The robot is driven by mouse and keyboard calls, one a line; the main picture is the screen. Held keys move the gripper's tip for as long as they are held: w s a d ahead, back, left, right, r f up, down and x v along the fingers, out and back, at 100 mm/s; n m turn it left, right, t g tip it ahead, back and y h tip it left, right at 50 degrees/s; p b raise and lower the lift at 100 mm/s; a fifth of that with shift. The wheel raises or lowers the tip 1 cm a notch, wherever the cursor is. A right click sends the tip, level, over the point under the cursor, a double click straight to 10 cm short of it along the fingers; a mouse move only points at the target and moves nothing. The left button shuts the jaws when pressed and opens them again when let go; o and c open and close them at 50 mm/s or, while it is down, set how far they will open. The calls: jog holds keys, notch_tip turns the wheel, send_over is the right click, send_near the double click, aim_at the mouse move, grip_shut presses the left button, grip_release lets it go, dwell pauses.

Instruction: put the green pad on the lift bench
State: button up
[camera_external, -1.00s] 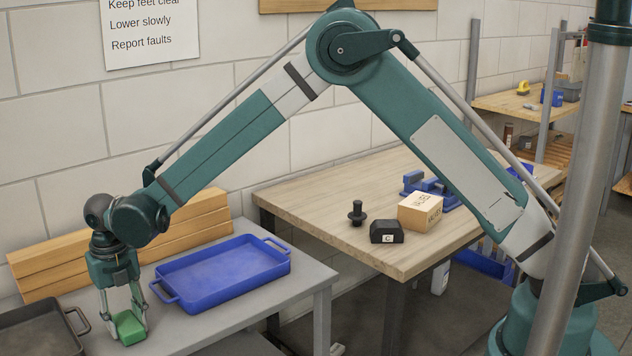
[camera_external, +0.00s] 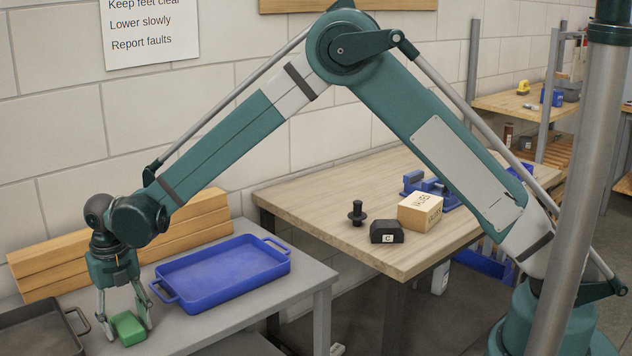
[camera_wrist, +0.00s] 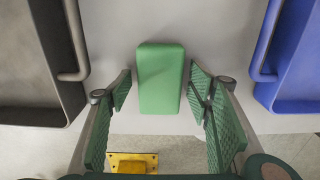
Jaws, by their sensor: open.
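The green pad (camera_external: 128,328) lies flat on the grey bench (camera_external: 302,290) at the lower left, between a dark tray and a blue tray. My gripper (camera_external: 127,329) points down over it with its fingers spread to either side. In the wrist view the pad (camera_wrist: 160,78) lies between and just beyond the open fingers (camera_wrist: 160,88), with a gap on both sides. Nothing is held. A wood-topped bench (camera_external: 300,205) stands to the right. No label shows which one is the lift bench.
The blue tray (camera_external: 160,292) is close to the right of my gripper, and the dark tray (camera_external: 76,322) is close to the left. Timber beams (camera_external: 180,220) lie behind. The wood-topped bench holds a black block (camera_external: 387,232), a wooden box (camera_external: 420,211) and a black knob (camera_external: 357,213); its left part is clear.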

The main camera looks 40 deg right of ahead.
aim_at(127, 322)
notch_tip(127, 322, up, 12)
jog(key=p, duration=0.1)
dwell(0.5)
dwell(0.5)
jog(key=shift+r, duration=0.1)
